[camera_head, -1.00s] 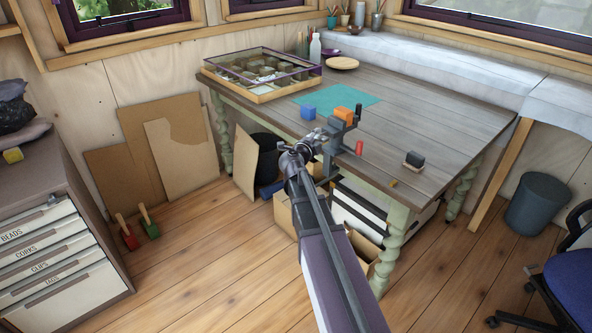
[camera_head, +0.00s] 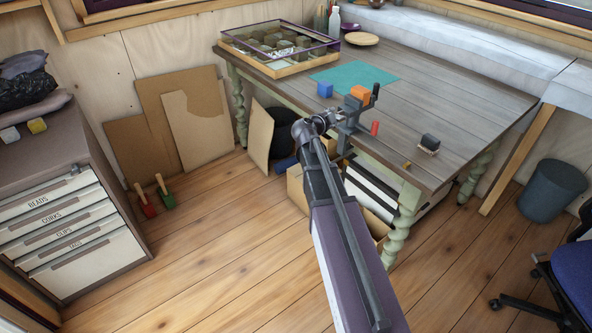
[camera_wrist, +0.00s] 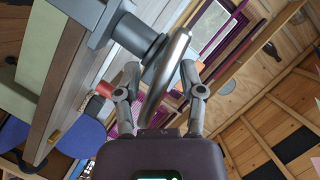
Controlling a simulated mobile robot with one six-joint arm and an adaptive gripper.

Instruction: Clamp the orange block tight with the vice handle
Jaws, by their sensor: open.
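The orange block (camera_head: 360,94) sits at the top of the grey vice (camera_head: 347,127) on the near edge of the table. The vice body also shows in the wrist view (camera_wrist: 135,38). The vice handle (camera_wrist: 166,80) is a shiny metal bar lying at a slant between my fingers in the wrist view. My gripper (camera_wrist: 160,75) is open, with one finger on each side of the bar; whether either finger touches it I cannot tell. In the head view my gripper (camera_head: 325,120) is at the front of the vice and hides the handle.
A blue block (camera_head: 325,90) and a teal mat (camera_head: 355,77) lie behind the vice. A framed tray (camera_head: 280,71) is at the back left. Boxes stand under the table (camera_head: 470,100).

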